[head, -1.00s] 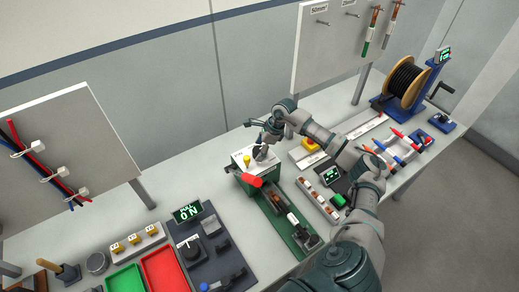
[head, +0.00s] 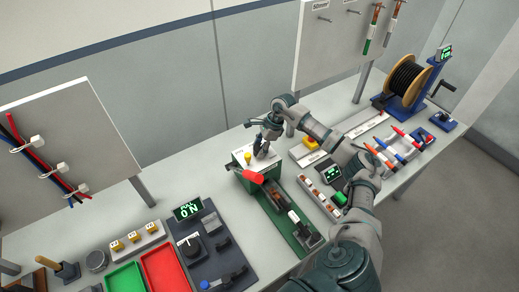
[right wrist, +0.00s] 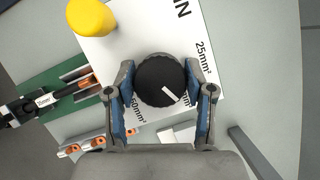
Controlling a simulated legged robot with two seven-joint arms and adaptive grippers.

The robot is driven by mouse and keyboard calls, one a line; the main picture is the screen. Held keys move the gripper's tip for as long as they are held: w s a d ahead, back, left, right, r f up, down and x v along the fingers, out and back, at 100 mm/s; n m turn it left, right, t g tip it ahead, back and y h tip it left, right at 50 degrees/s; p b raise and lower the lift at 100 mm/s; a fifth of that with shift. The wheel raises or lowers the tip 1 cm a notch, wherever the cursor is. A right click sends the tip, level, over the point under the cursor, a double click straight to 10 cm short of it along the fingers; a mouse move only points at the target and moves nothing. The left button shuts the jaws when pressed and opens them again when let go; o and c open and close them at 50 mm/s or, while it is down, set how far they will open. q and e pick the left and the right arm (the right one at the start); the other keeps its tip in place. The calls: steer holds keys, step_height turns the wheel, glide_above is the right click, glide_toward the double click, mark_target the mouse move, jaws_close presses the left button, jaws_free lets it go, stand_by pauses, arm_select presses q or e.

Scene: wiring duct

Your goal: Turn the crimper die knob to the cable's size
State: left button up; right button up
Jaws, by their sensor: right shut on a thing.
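The crimper (head: 241,158) is a green box with a white top, a yellow button (head: 248,157) and a red handle (head: 253,177). My right gripper (head: 262,150) is at its top. In the right wrist view, the gripper (right wrist: 160,88) is shut on the black die knob (right wrist: 155,75), one finger on each side. The knob's white mark points to the lower right, towards a size label partly hidden by the right finger. The 25mm² label is at the right and a 50mm² label at the lower left. A black cable (right wrist: 18,110) with a size tag (right wrist: 45,100) lies at the left. My left gripper is out of view.
A green rail (head: 290,225) runs forward from the crimper. A dark panel with a lit display (head: 187,210) and a red tray (head: 165,270) stand to the left. A cable reel (head: 408,83) stands at the far right of the bench.

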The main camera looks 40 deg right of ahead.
steer(key=shift+d+n, duration=0.1)
steer(key=shift+n, duration=0.4)
steer(key=o, duration=1.2)
steer(key=shift+c, duration=0.2)
steer(key=shift+w+d, duration=0.1)
steer(key=v, duration=1.2)
steer(key=shift+w, duration=0.2)
